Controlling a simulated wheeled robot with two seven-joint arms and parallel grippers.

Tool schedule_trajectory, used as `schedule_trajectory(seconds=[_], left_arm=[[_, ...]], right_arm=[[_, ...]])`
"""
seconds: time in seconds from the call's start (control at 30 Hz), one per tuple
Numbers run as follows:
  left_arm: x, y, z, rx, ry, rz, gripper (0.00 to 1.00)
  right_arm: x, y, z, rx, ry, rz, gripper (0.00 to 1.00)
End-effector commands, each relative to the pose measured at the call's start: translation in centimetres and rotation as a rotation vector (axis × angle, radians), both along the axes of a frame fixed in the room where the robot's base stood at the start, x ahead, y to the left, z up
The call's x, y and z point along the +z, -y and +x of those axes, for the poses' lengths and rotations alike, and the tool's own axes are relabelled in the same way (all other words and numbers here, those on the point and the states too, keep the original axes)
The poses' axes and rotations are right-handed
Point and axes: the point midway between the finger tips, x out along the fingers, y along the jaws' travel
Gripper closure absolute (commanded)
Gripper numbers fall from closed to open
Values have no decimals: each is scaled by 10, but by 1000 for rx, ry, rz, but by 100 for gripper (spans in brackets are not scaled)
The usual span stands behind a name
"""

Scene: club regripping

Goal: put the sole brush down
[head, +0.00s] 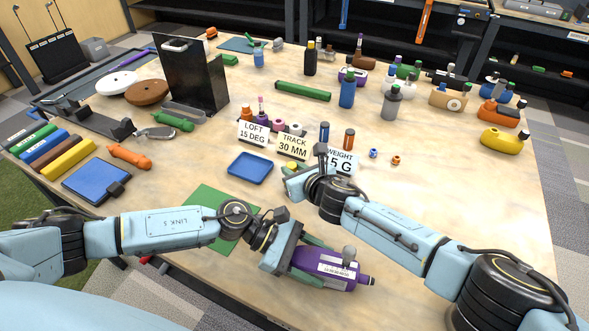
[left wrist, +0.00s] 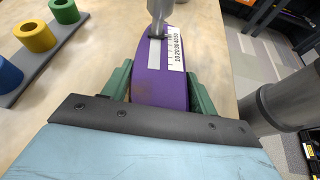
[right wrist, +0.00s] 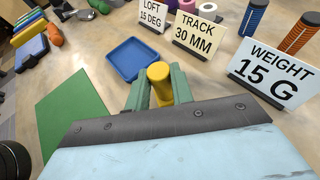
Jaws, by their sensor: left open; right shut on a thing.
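My right gripper (head: 291,186) is shut on a yellow cylindrical handle (right wrist: 159,82), which I take to be the sole brush. In the right wrist view its rounded end stands up between the green fingers (right wrist: 158,92); no bristles show, and I cannot tell whether it touches the table. It is just right of the blue tray (head: 250,168), which also shows in the right wrist view (right wrist: 140,58). My left gripper (head: 300,255) is open around a purple tool (head: 325,266) with a printed scale, near the front table edge; the left wrist view shows the tool (left wrist: 160,88) between the fingers.
Cards for loft (head: 253,132), track (head: 292,147) and weight (head: 342,160) stand behind the right gripper. A green mat (head: 205,205) lies left of the grippers. Bottles and colored tools crowd the back and left. The table right of the weight card is mostly clear.

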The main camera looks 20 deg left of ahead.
Motion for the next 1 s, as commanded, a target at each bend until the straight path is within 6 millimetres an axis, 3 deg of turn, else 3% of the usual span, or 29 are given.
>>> schedule_trajectory(seconds=[0.27, 0.3, 0.47, 1.0], left_arm=[[0, 0, 0, 0, 0, 0, 42], [0, 0, 0, 0, 0, 0, 42], [0, 0, 0, 0, 0, 0, 42], [0, 0, 0, 0, 0, 0, 42]], right_arm=[[-3, 0, 0, -1, 0, 0, 100], [-3, 0, 0, -2, -1, 1, 74], [-3, 0, 0, -1, 0, 0, 55], [4, 8, -5, 0, 1, 0, 55]])
